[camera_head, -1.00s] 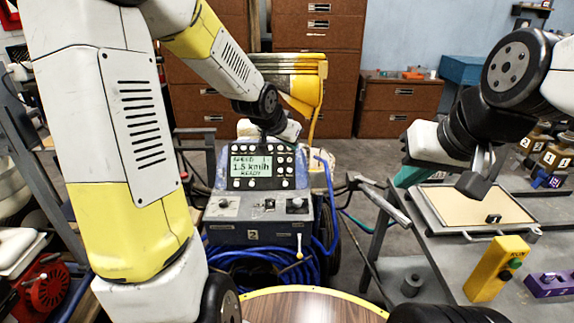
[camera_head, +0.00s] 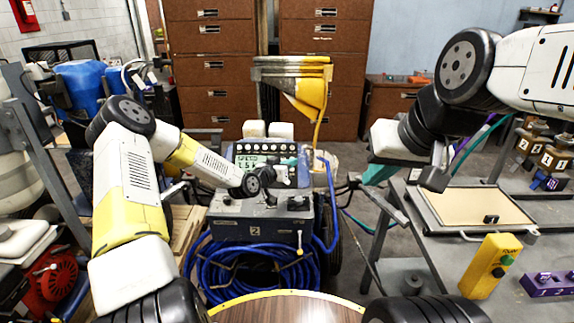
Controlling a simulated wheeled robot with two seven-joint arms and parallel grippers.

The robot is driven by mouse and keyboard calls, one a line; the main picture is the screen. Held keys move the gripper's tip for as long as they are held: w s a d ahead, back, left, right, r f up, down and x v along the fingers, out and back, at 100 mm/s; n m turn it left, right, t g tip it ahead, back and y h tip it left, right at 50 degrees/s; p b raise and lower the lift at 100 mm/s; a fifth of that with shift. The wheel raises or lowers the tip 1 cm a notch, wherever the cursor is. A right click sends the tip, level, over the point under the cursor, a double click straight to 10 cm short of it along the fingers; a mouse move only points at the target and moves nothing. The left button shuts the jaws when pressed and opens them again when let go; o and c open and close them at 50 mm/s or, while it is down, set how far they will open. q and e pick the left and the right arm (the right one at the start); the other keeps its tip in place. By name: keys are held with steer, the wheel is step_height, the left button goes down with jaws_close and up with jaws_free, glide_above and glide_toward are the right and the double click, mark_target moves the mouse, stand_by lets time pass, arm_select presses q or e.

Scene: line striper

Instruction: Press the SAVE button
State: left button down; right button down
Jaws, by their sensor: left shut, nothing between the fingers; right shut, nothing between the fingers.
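The striper's control console (camera_head: 240,147) stands in the middle, with a lit display (camera_head: 245,162) and rows of round white buttons around it. No button label is readable, so I cannot tell which one is SAVE. My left gripper (camera_head: 290,163) is shut and empty in front of the console's lower right part. My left wrist hides part of the display and the lower buttons. I cannot tell whether the fingertips touch the panel.
Below the console is a grey switch box (camera_head: 240,228) with coiled blue hose (camera_head: 215,268) under it. At right, a grey bench (camera_head: 445,255) holds a tan board in a tray (camera_head: 470,207) and a yellow button box (camera_head: 490,267). A round wooden top (camera_head: 290,308) is in front.

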arm_select(q)
steer(key=shift+w+a, duration=0.1)
steer(key=shift+a, duration=0.05)
steer(key=shift+f, duration=0.15)
steer(key=shift+w+f, duration=3.05)
steer(key=shift+w, duration=0.05)
steer(key=shift+w+f, duration=0.25)
steer(key=shift+f, duration=0.05)
steer(key=shift+w+f, duration=0.3)
steer(key=shift+w, duration=0.05)
stand_by(0.7)
stand_by(0.3)
steer(key=shift+s+r, duration=0.6)
steer(key=shift+s, duration=0.05)
